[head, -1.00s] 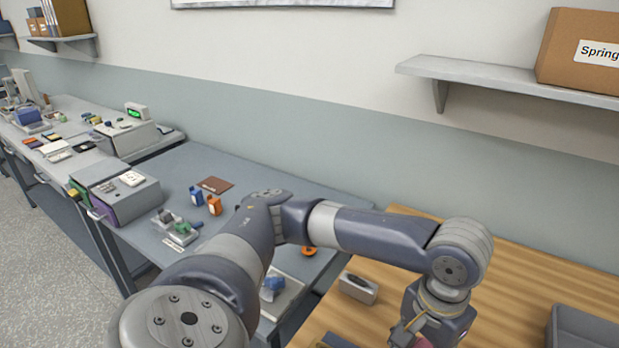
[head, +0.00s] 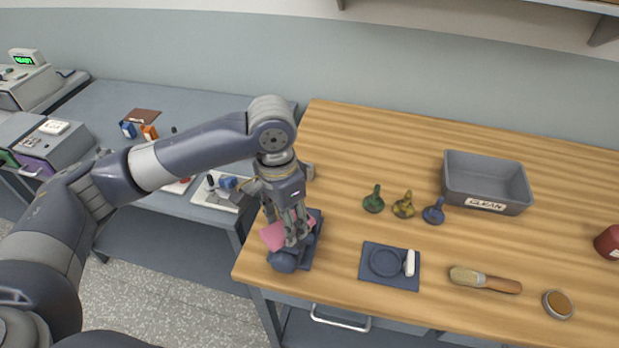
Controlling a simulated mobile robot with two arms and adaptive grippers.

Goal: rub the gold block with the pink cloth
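The pink cloth (head: 272,236) lies at the left end of the wooden table, over or against a dark blue stand (head: 285,262). My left gripper (head: 297,238) points down at the cloth, its fingertips at or on it. The fingers hide part of the cloth, and whether they pinch it cannot be made out. No plain gold block shows; a gold piece (head: 403,206) with a round body and narrow neck stands upright mid-table, between a similar green piece (head: 374,200) and a blue piece (head: 434,212). My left gripper is well left of it. My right gripper is out of view.
A grey bin labelled CLEAN (head: 487,205) stands behind the pieces at right. In front lie a dark mat (head: 372,276) with a ring and white item, a brush (head: 486,281) and a round tin (head: 557,305). A red container (head: 609,243) is at the right edge.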

